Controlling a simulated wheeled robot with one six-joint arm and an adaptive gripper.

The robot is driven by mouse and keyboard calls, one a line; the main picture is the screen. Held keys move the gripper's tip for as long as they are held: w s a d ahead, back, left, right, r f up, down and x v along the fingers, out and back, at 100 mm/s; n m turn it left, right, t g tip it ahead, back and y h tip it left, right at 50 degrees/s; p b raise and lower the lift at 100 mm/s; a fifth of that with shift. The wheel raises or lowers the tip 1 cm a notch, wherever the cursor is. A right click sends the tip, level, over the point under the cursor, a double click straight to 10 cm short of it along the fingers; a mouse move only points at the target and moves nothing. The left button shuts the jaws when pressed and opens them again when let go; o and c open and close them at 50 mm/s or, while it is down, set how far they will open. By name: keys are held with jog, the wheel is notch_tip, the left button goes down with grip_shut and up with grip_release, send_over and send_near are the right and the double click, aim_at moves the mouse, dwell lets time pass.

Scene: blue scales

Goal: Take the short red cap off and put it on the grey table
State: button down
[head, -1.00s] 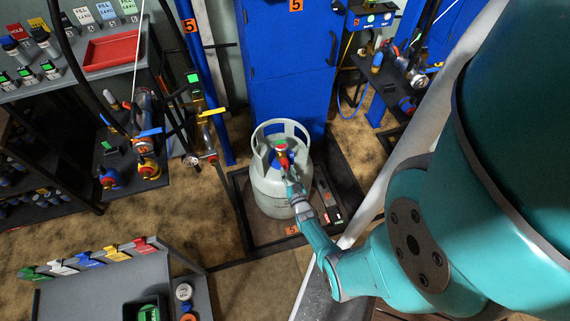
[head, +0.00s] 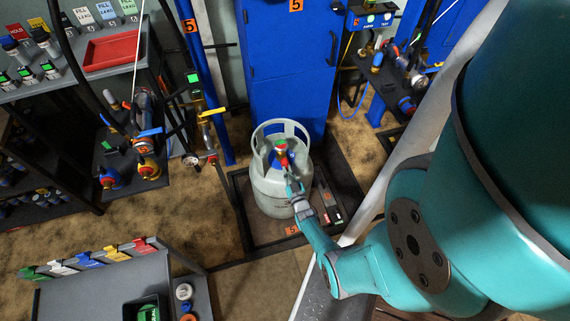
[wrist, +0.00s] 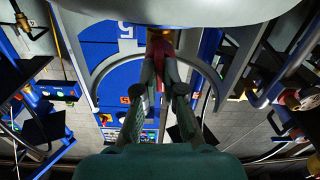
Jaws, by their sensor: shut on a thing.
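The grey gas cylinder (head: 272,192) stands upright, with an open collar around its valve. The short red cap (head: 281,142) shows at the valve, inside the collar, with a bit of green beside it. My gripper (head: 289,172) reaches into the collar from the front and is shut on the red cap. In the wrist view, my gripper's two fingers (wrist: 162,82) meet around the red cap (wrist: 170,66), just by a brass part. Whether the cap is still on the valve I cannot tell. A grey table (head: 90,296) stands at the lower left.
Colored tags line the grey table's back edge; a black bin (head: 146,307) and several round caps lie at its right. A blue cabinet (head: 290,80) stands behind the cylinder. A hose stand with a yellow-handled valve (head: 212,112) is left of it. A red tray (head: 111,50) lies on another grey top.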

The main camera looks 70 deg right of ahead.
jog(key=shift+n, duration=0.7)
jog(key=shift+n, duration=1.7)
jog(key=shift+n, duration=0.6)
jog(key=shift+a+n, duration=0.1)
jog(key=shift+n, duration=1)
jog(key=n, duration=0.3)
jog(key=shift+s, duration=0.1)
